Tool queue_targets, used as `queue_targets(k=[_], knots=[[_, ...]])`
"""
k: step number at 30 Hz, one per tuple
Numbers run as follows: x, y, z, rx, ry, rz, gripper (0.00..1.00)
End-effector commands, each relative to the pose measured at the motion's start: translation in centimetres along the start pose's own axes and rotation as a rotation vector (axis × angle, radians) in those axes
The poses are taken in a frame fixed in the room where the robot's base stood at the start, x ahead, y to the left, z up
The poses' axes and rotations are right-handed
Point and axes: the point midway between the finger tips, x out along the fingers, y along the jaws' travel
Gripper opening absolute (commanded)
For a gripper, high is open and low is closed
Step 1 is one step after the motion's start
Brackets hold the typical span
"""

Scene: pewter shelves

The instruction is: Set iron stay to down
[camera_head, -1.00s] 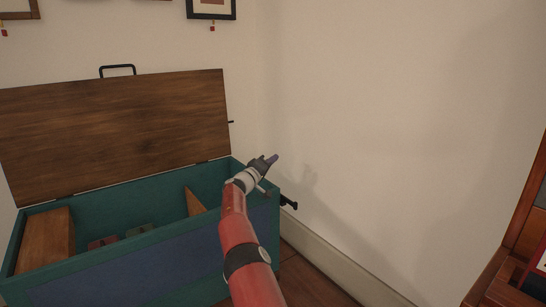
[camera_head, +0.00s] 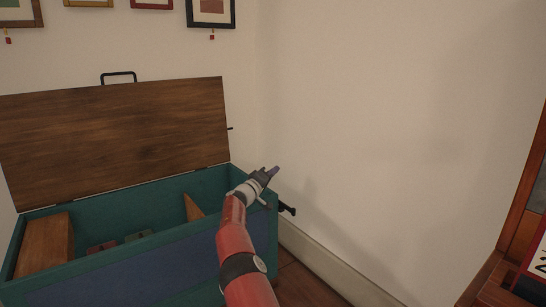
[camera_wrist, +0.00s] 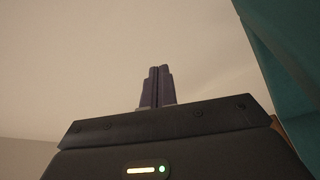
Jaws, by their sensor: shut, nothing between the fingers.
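The iron stay appears to be the dark piece (camera_head: 287,209) sticking out at the right end of the teal chest (camera_head: 85,285). It slopes down and to the right, and its other end is hidden by my arm and the chest. The brown wooden lid (camera_head: 115,140) stands open, tilted back towards the wall. My gripper (camera_head: 274,171) is shut and empty, above the chest's right end and apart from the dark piece in the picture. The shut fingers (camera_wrist: 157,85) also show in the wrist view, with a teal surface to their right.
A wooden block (camera_head: 45,244) and small items lie inside the chest. A small dark peg (camera_head: 230,128) juts from the lid's right edge. The wall (camera_head: 400,120) is bare to the right of the chest. Reddish wooden furniture (camera_head: 490,280) stands at the far right.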

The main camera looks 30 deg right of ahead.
Motion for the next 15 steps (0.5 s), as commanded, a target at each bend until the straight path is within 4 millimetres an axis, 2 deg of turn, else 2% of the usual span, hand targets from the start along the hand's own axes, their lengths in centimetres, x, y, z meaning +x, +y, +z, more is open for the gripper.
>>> queue_targets(k=[5,15], knots=[[0.7,2.8,-1.7,0.004,0.000,0.002,0.00],[2.3,10.1,-6.4,0.003,0.001,0.002,0.00]])
